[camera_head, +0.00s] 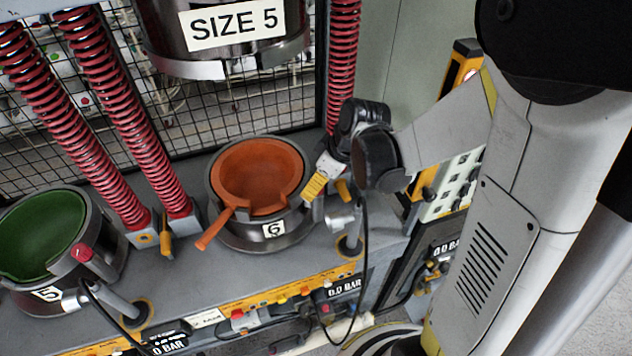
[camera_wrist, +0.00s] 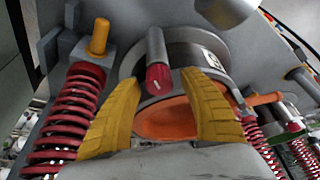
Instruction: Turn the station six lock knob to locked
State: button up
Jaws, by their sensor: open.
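Station six is a dark round mould with an orange bowl (camera_head: 258,175) inside and a "6" label (camera_head: 272,229) on its front; an orange handle sticks out to the front left. Its lock knob is red with a small pale mark (camera_wrist: 158,78), on the end of a grey cylinder in the wrist view. The knob is not clearly seen in the head view, where my gripper (camera_head: 330,190) is at the right side of the mould. My gripper (camera_wrist: 160,88) is open, its yellow fingers on either side of the knob in the picture; I cannot tell whether they touch it.
Red springs (camera_head: 340,70) stand behind station six, with more on its left. The "SIZE 5" press head (camera_head: 235,30) hangs above. Station five (camera_head: 45,240), with a green bowl and red knob, stands at left. A hose runs below my gripper.

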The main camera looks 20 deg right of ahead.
grip_shut()
jog(key=shift+m, duration=0.8)
grip_release()
jog(key=v, duration=1.2)
jog(key=shift+s+a, duration=0.25)
